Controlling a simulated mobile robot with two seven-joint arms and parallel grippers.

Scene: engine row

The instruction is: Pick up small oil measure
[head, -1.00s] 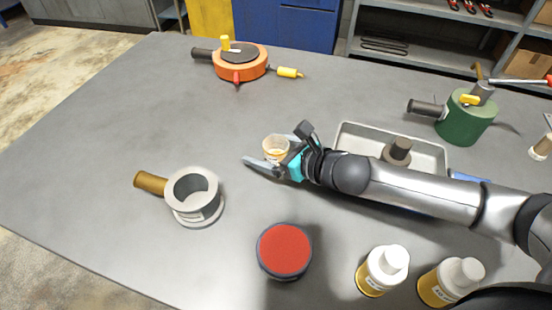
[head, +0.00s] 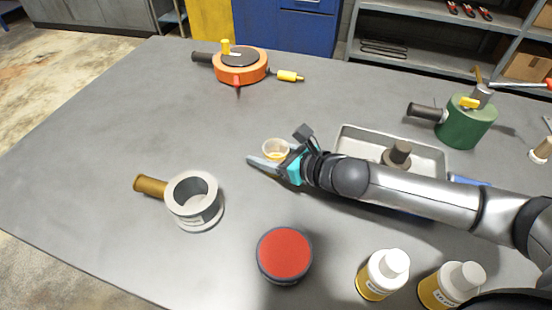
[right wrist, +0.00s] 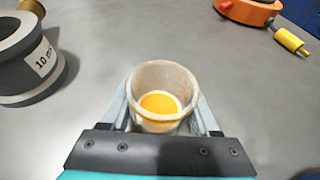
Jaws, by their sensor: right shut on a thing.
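The small oil measure is a small clear cup (head: 275,148) with amber oil in its bottom, near the middle of the table. In the right wrist view the cup (right wrist: 162,92) stands upright between the two fingers. My right gripper (head: 268,160) is shut on it, one finger on each side. In the head view the gripper partly hides the cup. I cannot tell whether the cup's base touches the table. My left gripper is not in view.
A grey ring-shaped pot with a brown handle (head: 194,201) stands left, a red-topped round tin (head: 284,254) in front. Two oil bottles (head: 382,274) stand front right. A metal tray (head: 432,152) lies behind my right arm. An orange device (head: 240,66) and a green can (head: 466,124) stand farther back.

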